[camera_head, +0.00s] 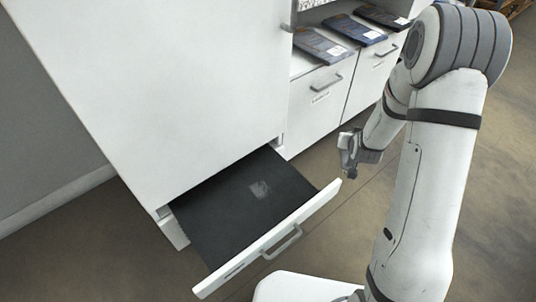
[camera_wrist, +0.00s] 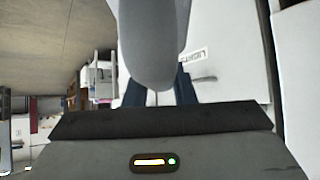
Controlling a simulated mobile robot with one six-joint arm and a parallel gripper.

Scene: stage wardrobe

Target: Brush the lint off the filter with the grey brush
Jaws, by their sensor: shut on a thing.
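The filter (camera_head: 225,220) is a flat dark panel in a pulled-out white drawer (camera_head: 318,208), low on the white cabinet. A small pale grey patch of lint (camera_head: 260,189) lies on it, toward the far right part. My gripper (camera_head: 349,168) is to the right of the drawer's right front corner, apart from the lint. In the wrist view, my gripper (camera_wrist: 160,92) is shut on the grey brush (camera_wrist: 152,45), a smooth rounded grey thing between the two dark fingers. Its bristles are not seen. In the head view I cannot make out the brush clearly.
A tall white cabinet front (camera_head: 170,80) rises directly behind the drawer. A shelf with several dark flat packets (camera_head: 355,29) and labelled white drawers (camera_head: 318,105) stands at the back right. Bare floor (camera_head: 330,225) lies right of the drawer.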

